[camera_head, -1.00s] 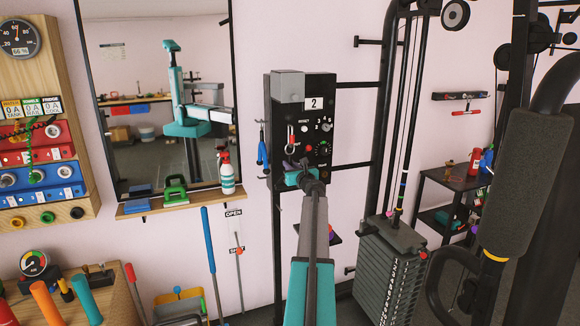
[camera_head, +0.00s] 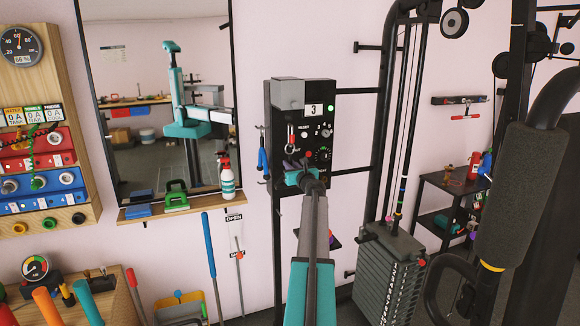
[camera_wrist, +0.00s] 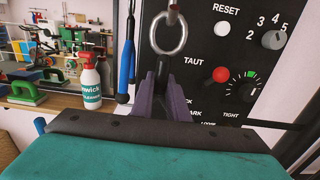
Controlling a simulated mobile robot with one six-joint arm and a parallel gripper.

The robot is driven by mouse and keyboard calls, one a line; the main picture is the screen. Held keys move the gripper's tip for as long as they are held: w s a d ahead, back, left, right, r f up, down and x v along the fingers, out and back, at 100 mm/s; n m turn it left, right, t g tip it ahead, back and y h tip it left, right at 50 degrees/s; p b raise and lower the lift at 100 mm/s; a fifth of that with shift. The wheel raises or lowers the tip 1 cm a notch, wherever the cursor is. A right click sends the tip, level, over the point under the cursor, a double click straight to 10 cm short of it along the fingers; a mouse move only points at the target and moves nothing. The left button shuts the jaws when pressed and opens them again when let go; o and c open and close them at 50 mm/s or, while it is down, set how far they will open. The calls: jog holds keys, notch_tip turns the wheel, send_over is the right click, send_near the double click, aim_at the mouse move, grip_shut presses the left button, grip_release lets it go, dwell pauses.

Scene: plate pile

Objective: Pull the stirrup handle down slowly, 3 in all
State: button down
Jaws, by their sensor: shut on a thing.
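The control box (camera_head: 318,130) is on the wall ahead, with its counter (camera_head: 313,110) reading 3. A small green light (camera_head: 331,108) shows beside the counter. The dark stirrup handle (camera_wrist: 160,69) hangs below the ring. My gripper (camera_wrist: 161,78), with purple fingers, is shut on the handle just below the ring; in the head view my gripper (camera_head: 293,163) is small and close to the panel. The lower part of the handle is hidden behind the fingers and my wrist.
The panel has a red knob or lamp marked TAUT (camera_wrist: 221,74) and dials beside it. Right stand the weight stack (camera_head: 390,275) and a dark padded frame (camera_head: 520,180).

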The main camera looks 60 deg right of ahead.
jog(key=c, duration=1.6)
grip_release()
jog(key=shift+f, duration=0.1)
jog(key=shift+c, duration=0.2)
jog(key=shift+s+a, duration=0.1)
jog(key=b+v, duration=0.3)
jog(key=v, duration=1)
jog(key=shift+s+a+b, duration=0.2)
jog(key=shift+b, duration=0.15)
